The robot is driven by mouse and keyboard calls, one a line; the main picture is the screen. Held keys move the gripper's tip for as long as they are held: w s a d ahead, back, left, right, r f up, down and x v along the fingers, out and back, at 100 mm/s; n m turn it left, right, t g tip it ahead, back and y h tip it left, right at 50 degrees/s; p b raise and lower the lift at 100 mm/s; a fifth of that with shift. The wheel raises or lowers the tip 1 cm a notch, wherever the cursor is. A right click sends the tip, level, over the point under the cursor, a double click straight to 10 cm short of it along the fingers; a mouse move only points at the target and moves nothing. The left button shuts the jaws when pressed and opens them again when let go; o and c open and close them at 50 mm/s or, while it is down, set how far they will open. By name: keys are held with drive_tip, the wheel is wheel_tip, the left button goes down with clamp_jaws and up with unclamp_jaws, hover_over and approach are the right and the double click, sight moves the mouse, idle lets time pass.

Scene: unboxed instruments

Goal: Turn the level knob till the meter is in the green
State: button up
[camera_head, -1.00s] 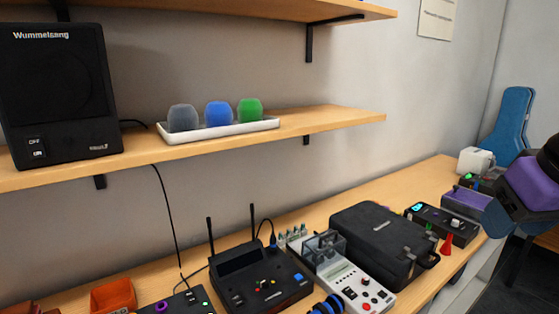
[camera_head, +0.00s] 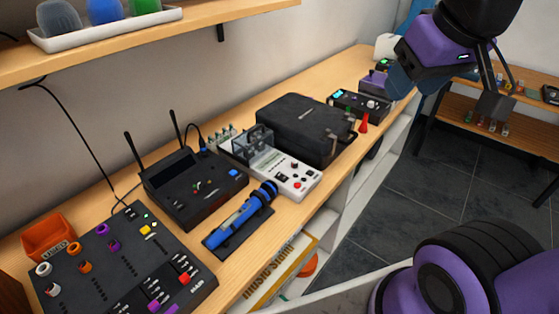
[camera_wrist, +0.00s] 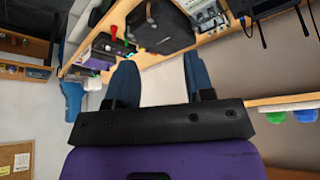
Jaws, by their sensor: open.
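Several devices carry knobs; I cannot tell which one is the level knob, and no meter with a green zone is readable. A black mixer (camera_head: 98,262) at the lower left has orange, purple and white knobs, faders and small lit lights. A black receiver with two antennas (camera_head: 178,200) stands behind it, with small coloured knobs. A small black box with a lit display (camera_head: 346,104) stands at the far end. My gripper (camera_head: 400,80) is at the upper right, open and empty; in the wrist view its blue fingers (camera_wrist: 158,70) are apart.
A black case (camera_head: 290,122) takes up the middle of the bench. A blue microphone (camera_head: 238,218) lies on a dark mat in front of the receiver. An orange bin (camera_head: 46,240) is at the left. A red cone (camera_head: 364,124) stands at the front edge. A shelf hangs above.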

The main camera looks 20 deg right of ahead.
drive_tip(key=w+a+f+n+g, duration=0.1)
drive_tip(key=w+f+n+g, duration=0.15)
drive_tip(key=w, duration=0.65)
drive_tip(key=n+g, duration=0.3)
drive_tip(key=n, duration=0.5)
hover_over(295, 162)
wheel_tip(295, 162, down, 22)
drive_tip(key=f, duration=0.1)
wheel_tip(295, 162, down, 10)
drive_tip(key=shift+r, duration=0.1)
drive_tip(key=shift+m, duration=0.25)
clamp_jaws()
